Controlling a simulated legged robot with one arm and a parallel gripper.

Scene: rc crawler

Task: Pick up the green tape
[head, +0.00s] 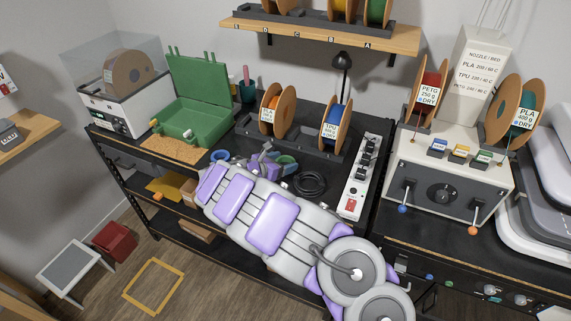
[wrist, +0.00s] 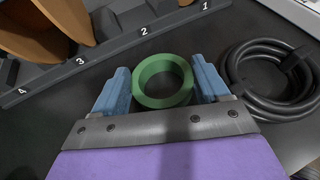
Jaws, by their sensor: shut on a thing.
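The green tape (wrist: 140,92) is a ring-shaped roll between the two blue fingers of my gripper (wrist: 160,88) in the wrist view. My gripper is shut on it, with a finger against each side. In the head view, the green tape (head: 285,160) shows just past the end of my purple and white arm, over the black bench. My gripper (head: 265,163) is partly hidden there by the arm. I cannot tell whether the tape still touches the bench.
A coiled black cable (wrist: 268,82) lies right of the gripper. A numbered spool rack (wrist: 110,50) stands just beyond it. On the bench are a green open case (head: 185,122), a power strip (head: 360,178) and a blue ring (head: 220,155).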

